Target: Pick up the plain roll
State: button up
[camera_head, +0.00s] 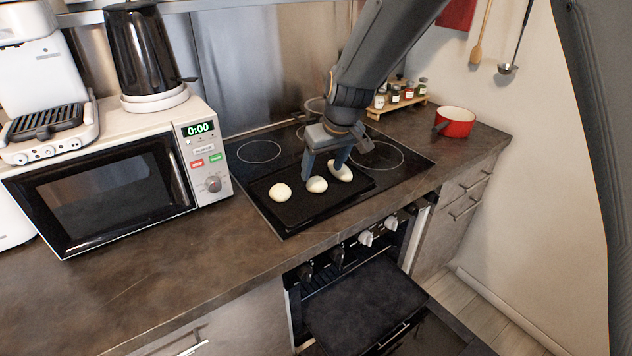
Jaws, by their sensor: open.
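Three pale rolls lie on a black tray (325,205) on the stove top. The left roll (280,192) is round and clear of my gripper. The middle roll (317,185) is small and round. The right roll (342,173) looks longer and is partly hidden by a finger. I cannot tell from their surfaces which one is the plain roll. My gripper (324,172) is open and points down, with its fingers just above or behind the middle roll and beside the right roll. Whether a finger touches either roll is unclear.
A white microwave (110,180) stands left of the stove, carrying a black kettle (140,50) and a coffee machine (40,85). A spice rack (398,98) and red pot (455,122) stand at the back right. The oven door (365,305) is open below. The front left counter is clear.

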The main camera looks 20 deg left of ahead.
aim_at(318, 181)
jog(key=shift+s+p+x, duration=0.2)
jog(key=shift+p+x, duration=0.9)
jog(key=shift+x, duration=1.75)
jog(key=shift+f, duration=0.1)
jog(key=c, duration=1.1)
